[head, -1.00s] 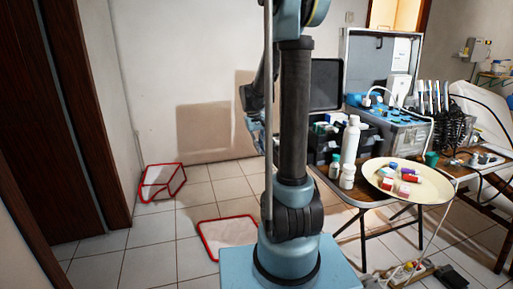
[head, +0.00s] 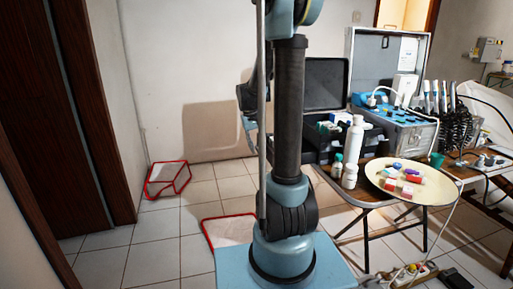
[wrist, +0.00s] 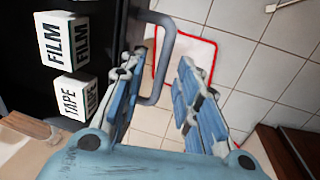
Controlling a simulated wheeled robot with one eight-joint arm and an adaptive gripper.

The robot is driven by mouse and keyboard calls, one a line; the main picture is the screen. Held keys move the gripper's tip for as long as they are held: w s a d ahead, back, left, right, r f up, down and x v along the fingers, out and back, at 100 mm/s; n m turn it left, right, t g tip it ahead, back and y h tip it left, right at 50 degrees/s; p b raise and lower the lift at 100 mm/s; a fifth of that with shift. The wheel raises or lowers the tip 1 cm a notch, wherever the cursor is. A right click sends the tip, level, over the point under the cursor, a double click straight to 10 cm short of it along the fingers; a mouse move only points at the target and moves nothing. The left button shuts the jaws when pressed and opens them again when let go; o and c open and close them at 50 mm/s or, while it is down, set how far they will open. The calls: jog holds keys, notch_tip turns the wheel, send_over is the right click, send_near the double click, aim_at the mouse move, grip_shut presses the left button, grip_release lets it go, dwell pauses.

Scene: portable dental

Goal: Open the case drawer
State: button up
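The open black case (head: 312,152) stands on the table at the back in the head view, with small boxes inside. In the wrist view its dark body (wrist: 104,12) fills the upper left, holding white FILM and TAPE boxes. A grey U-shaped handle (wrist: 167,62) sticks out from its side. My gripper (wrist: 157,72) is open, with blue fingers apart. In the picture the handle lies between the fingers, nearer the left one, which overlaps its lower end. I cannot tell whether they touch. The drawer front is not clear.
A round tray (head: 440,194) with small boxes and white bottles (head: 355,140) share the table with a metal equipment case (head: 400,133). Red-edged frames (head: 167,180) are on the tiled floor. Cables and a power strip lie below the table.

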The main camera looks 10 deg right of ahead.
notch_tip(320, 180, up, 12)
jog(key=a, duration=0.2)
jog(key=shift+f, duration=0.15)
dwell(0.5)
jog(key=shift+s+a, duration=0.1)
